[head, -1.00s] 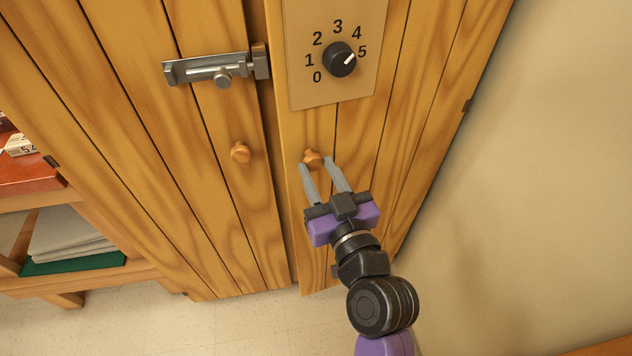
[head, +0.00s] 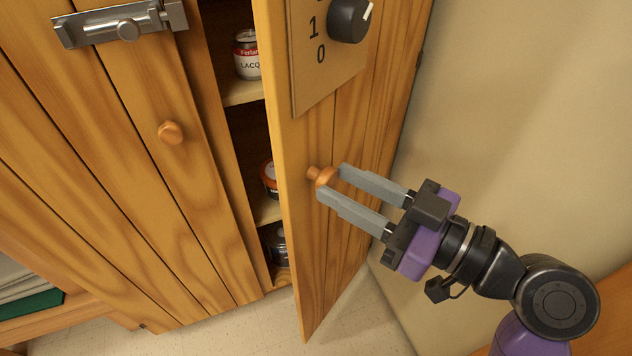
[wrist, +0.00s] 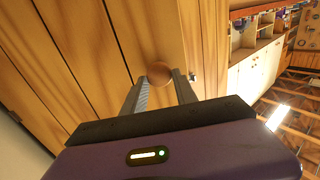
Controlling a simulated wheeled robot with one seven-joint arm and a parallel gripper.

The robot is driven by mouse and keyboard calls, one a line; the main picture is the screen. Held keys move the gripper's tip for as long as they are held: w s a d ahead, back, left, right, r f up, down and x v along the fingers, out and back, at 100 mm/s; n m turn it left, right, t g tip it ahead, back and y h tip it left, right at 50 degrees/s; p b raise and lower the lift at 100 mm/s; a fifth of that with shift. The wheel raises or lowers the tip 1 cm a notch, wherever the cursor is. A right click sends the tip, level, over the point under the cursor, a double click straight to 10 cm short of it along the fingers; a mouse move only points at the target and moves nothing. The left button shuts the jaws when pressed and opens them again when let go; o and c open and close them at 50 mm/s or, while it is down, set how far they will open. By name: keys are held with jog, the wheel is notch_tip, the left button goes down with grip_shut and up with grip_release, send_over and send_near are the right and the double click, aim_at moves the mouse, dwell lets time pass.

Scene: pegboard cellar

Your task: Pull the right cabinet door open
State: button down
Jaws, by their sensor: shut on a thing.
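The right cabinet door (head: 318,226) is wooden and stands partly open, swung out toward me. Its round wooden knob (head: 323,177) sits near its free edge. My gripper (head: 330,184) comes from the right and is shut on this knob, one finger on each side. In the wrist view the knob (wrist: 159,73) shows between the fingertips. The door's inner face is hidden.
The left cabinet door (head: 130,180) is closed, with its own knob (head: 171,132) and a metal bolt (head: 121,25). Inside the gap are shelves with a lacquer can (head: 247,62) and other cans. A black dial (head: 348,19) is on the right door. A wall (head: 520,110) stands at right.

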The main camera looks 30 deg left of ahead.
jog(key=shift+w+d+n+g+b, duration=0.1)
jog(key=shift+d+n+g+b, duration=0.25)
jog(key=shift+d, duration=0.55)
jog(key=shift+w+d+n+g+b, duration=0.15)
jog(key=shift+d+g, duration=0.3)
jog(key=shift+d, duration=0.45)
jog(key=shift+s, duration=0.1)
jog(key=shift+f, duration=0.1)
jog(key=c, duration=0.9)
grip_release()
jog(key=shift+c, duration=0.2)
jog(key=d, duration=0.7)
jog(key=shift+s+d, duration=0.2)
jog(key=shift+d, duration=0.15)
jog(key=shift+c, duration=0.5)
